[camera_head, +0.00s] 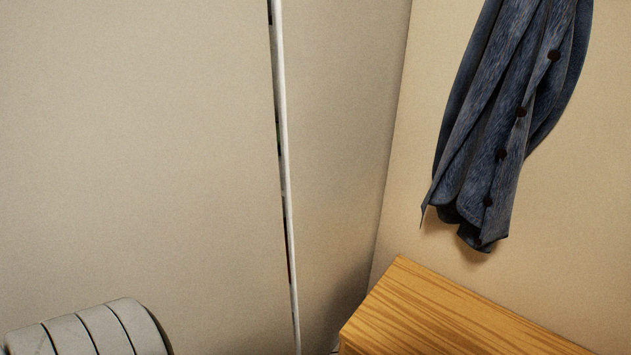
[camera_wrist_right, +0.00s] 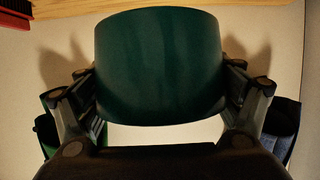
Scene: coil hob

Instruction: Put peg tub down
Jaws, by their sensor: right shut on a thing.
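The peg tub appears to be the dark green, smooth-sided thing (camera_wrist_right: 160,65) in the middle of the right wrist view. My right gripper (camera_wrist_right: 160,85) is shut on it, with a finger against each side. The tub's far side and whatever is in it are hidden from this view. Neither the tub nor my right gripper shows in the head view. My left gripper is in neither view.
The head view shows a wooden top (camera_head: 440,315) at lower right, a hanging blue garment (camera_head: 510,120) above it and a thin white upright edge (camera_head: 285,170). The right wrist view shows a red thing (camera_wrist_right: 14,22) at top left and a wooden strip (camera_wrist_right: 75,7).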

